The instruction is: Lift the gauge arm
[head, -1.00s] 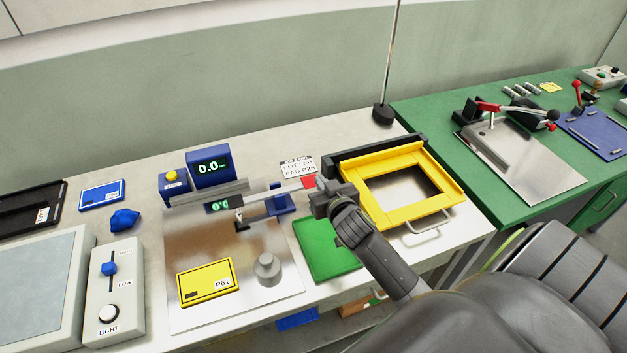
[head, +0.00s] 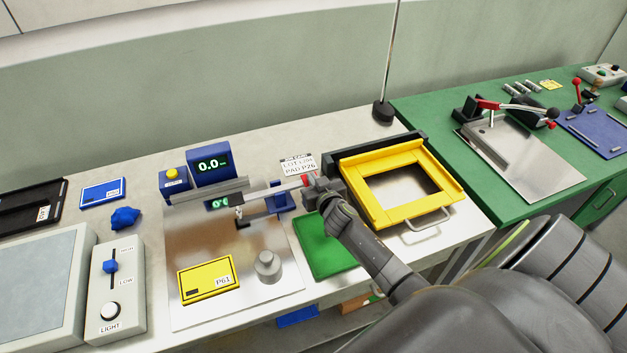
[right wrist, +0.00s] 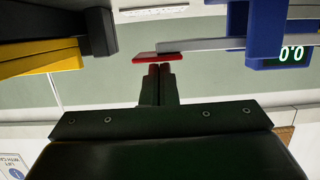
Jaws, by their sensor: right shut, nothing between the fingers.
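The gauge arm (head: 268,192) is a thin pale bar over the silver gauge plate (head: 190,317), with a red tip (head: 307,180) at its right end. In the right wrist view, which is upside down, the red tip (right wrist: 158,56) lies just beyond the fingertips. My right gripper (head: 316,188) is at the red tip, and its fingers (right wrist: 158,70) are closed together with nothing between them. I cannot tell whether they touch the tip. The blue gauge display (head: 212,165) reads 0.0. My left gripper is not in view.
A yellow card (head: 205,280) and a grey weight (head: 268,265) sit on the plate. A green pad (head: 325,250) lies below my right gripper. A yellow frame (head: 365,205) stands close on its right. A light-control box (head: 117,285) is at the left.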

